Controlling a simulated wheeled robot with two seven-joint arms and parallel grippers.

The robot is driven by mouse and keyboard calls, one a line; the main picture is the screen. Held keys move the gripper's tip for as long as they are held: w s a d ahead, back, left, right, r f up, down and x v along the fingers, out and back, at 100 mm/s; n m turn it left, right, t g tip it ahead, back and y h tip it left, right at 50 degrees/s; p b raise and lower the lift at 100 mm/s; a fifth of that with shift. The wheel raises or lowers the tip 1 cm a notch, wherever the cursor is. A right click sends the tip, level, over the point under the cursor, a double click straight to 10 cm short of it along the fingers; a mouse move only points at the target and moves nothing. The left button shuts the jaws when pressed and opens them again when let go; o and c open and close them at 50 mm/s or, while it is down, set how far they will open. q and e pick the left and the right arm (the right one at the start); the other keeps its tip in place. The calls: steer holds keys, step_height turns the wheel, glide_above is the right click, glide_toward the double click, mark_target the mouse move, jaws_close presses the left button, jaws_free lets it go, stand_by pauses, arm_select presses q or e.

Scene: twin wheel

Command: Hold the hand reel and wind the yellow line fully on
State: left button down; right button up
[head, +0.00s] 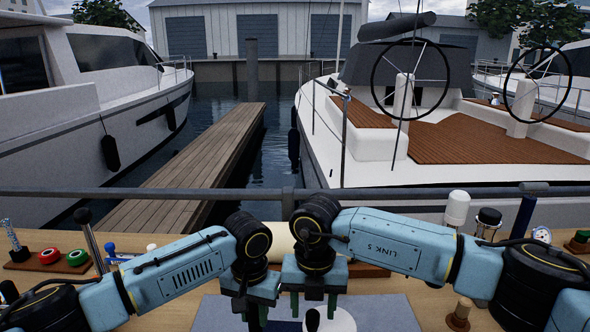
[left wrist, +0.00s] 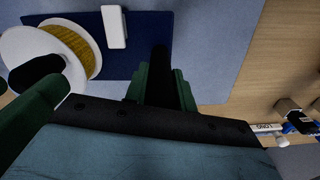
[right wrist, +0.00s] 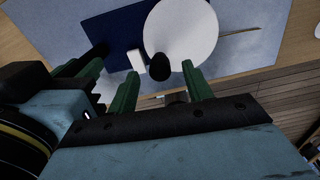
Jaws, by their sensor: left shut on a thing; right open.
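The hand reel has a white disc (right wrist: 180,35) with a black crank knob (right wrist: 160,67). In the left wrist view, yellow line (left wrist: 70,45) is wound on its spool. A thin tan strand (right wrist: 240,33) runs out from the disc's right side in the right wrist view. My left gripper (head: 262,312) is shut on a black upright grip (left wrist: 160,65) beside the reel; its join to the reel is unclear. My right gripper (head: 315,298) is open above the reel, its green fingers either side of the crank knob, apart from it in the picture.
A dark blue plate (right wrist: 105,30) with a white block (left wrist: 114,27) lies on a grey mat (head: 390,315). A cream cylinder (head: 280,238) stands behind my grippers. Red and green rings (head: 50,257) sit left. A rail (head: 230,192) crosses the back; a wooden peg (head: 459,314) stands right.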

steer(key=shift+f, duration=1.5)
steer(key=shift+c, duration=0.3)
steer(key=c, duration=0.7)
steer(key=o, duration=0.8)
steer(key=shift+c, duration=0.2)
steer(key=shift+r, duration=0.15)
step_height(320, 180, up, 12)
